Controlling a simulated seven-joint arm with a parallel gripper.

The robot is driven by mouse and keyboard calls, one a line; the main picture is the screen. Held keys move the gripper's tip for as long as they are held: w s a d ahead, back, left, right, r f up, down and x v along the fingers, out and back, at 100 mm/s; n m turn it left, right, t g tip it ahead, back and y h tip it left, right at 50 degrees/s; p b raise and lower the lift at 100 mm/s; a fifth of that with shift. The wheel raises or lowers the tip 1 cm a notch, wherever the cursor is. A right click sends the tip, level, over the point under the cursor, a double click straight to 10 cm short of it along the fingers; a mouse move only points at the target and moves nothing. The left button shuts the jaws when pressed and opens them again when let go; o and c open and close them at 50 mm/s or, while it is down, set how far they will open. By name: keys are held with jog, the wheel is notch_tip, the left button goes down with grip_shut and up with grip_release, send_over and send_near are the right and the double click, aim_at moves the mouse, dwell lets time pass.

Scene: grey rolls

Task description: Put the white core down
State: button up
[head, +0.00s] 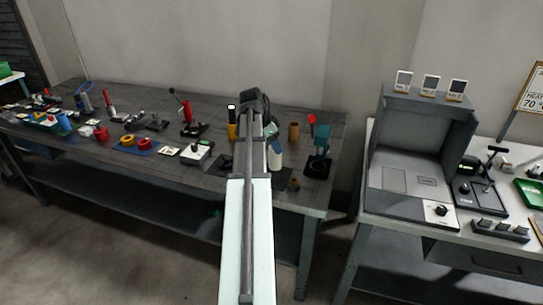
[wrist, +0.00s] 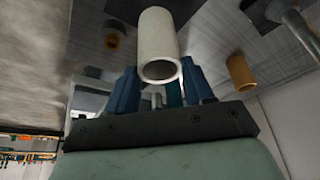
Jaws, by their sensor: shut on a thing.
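The white core (wrist: 156,36) is a hollow pale tube between the blue fingers of my gripper (wrist: 161,84), with its open end facing the wrist camera. In the head view my gripper (head: 274,146) is over the right end of the dark workbench (head: 222,160), and the white core (head: 276,160) shows just below it, about upright. My gripper is shut on the core. A dark patch lies behind the core's far end in the wrist view. Whether that end touches anything is hidden.
A tan roll (wrist: 240,72) and a brown roll (wrist: 113,38) stand on either side of the core. A dark teal device (head: 319,162) is close on the right. A lever press (head: 190,120) and several small items fill the bench to the left.

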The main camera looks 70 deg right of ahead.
jog(key=shift+f, duration=2.3)
jog(key=shift+f, duration=0.15)
jog(key=o, duration=1.3)
jog(key=v, duration=1.2)
jog(key=shift+r, duration=0.2)
